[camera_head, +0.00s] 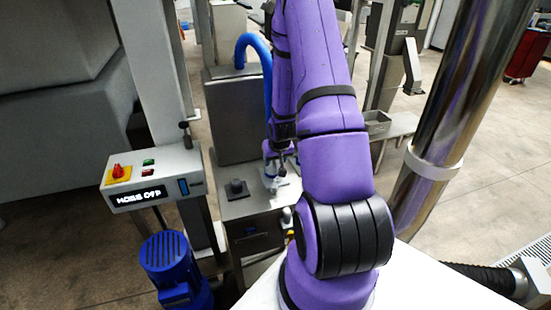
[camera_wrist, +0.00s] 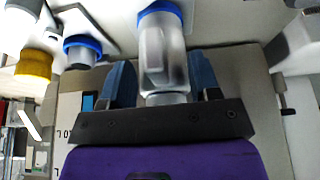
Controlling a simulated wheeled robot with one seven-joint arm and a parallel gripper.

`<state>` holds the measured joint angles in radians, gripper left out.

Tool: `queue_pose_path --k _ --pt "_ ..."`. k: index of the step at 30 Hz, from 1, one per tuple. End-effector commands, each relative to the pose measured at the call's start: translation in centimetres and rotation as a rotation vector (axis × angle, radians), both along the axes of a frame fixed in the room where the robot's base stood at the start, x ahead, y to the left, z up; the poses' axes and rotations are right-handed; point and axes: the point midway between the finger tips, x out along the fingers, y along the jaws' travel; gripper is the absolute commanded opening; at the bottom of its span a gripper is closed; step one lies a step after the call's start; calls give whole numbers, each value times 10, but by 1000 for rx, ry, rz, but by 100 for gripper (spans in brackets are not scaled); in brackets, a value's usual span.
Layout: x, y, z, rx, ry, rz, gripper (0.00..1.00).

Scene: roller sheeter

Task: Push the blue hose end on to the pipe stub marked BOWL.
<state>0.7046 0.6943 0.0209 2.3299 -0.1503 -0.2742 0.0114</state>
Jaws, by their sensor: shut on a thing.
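The blue hose (camera_head: 241,47) arcs over the steel cabinet in the head view and drops behind my arm. In the wrist view my gripper (camera_wrist: 163,82) has its two blue fingers on either side of a clear, pale cylindrical fitting (camera_wrist: 155,50) with a blue ring at its top; I take this to be the hose end. My gripper (camera_head: 279,168) is small and partly hidden by my arm in the head view, low over the steel bench. I cannot read a BOWL mark, and cannot tell whether the fitting touches a stub.
A second blue-ringed fitting (camera_wrist: 82,52) and a yellow-ended one (camera_wrist: 34,66) lie left of my gripper in the wrist view. A black knob-like part (camera_head: 237,188) stands on the bench. The control box (camera_head: 152,180) reads "HOSE OFF". A blue motor (camera_head: 172,262) stands below it.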

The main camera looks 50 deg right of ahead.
Motion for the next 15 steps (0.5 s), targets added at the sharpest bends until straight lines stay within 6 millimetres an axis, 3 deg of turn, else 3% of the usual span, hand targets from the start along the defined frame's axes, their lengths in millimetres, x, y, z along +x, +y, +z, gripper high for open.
queue_pose_path --k 1,4,5,15 --pt "0 0 0 -1 -2 0 61" --pt "0 0 0 -1 -1 0 84" --pt "0 0 0 -1 -1 0 86" --pt "-1 1 3 0 0 0 86"
